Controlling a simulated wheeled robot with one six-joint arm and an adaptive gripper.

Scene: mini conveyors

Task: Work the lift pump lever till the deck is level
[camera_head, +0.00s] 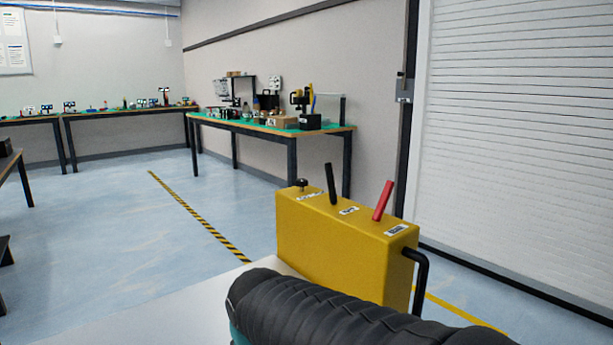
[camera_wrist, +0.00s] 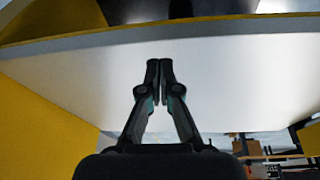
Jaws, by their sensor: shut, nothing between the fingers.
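A yellow control box (camera_head: 335,252) stands at the edge of a pale flat surface (camera_head: 180,312) in the head view. On its top are a short black knob (camera_head: 301,184), a black lever (camera_head: 331,184) leaning slightly left and a red lever (camera_head: 383,201) leaning right. Each has a small label, too small to read. A bent black bar (camera_head: 421,275) is on its right side. I cannot tell which is the pump lever, or whether the pale surface is the deck. My gripper (camera_wrist: 158,62) is shut and empty in the wrist view, before a broad white panel (camera_wrist: 235,75).
Yellow parts (camera_wrist: 40,120) flank the white panel in the wrist view. In the head view, a workbench (camera_head: 270,128) with tools stands by the wall, and a white roller shutter (camera_head: 520,130) is at right.

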